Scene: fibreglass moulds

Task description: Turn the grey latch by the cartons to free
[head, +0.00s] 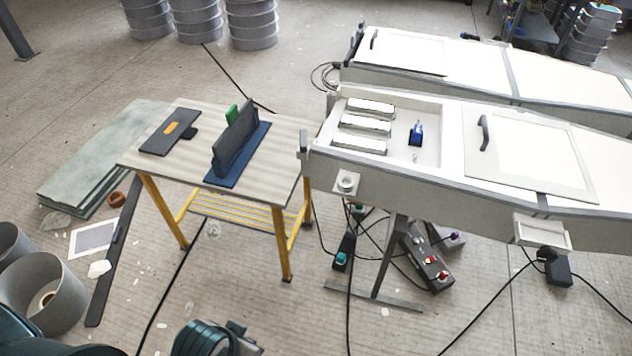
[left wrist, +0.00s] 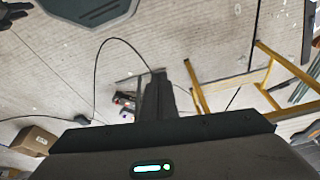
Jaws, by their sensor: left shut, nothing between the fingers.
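My left gripper shows in the left wrist view (left wrist: 158,92), its dark fingers together and empty, above the floor. In the head view only dark teal parts of my own body show along the lower left edge, and I cannot make out the fingertips there. My right gripper is not in view. No grey latch can be clearly picked out in either view. A brown carton (left wrist: 34,140) stands on the floor at the lower left of the left wrist view, well apart from the fingers.
A yellow-legged table (head: 190,183) holds a dark plate with an orange piece (head: 171,128) and a blue stand (head: 238,155). A long white mould (head: 400,167) stands to its right. Cables and a switch box (head: 425,258) lie beneath. Grey buckets (head: 45,292) stand lower left.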

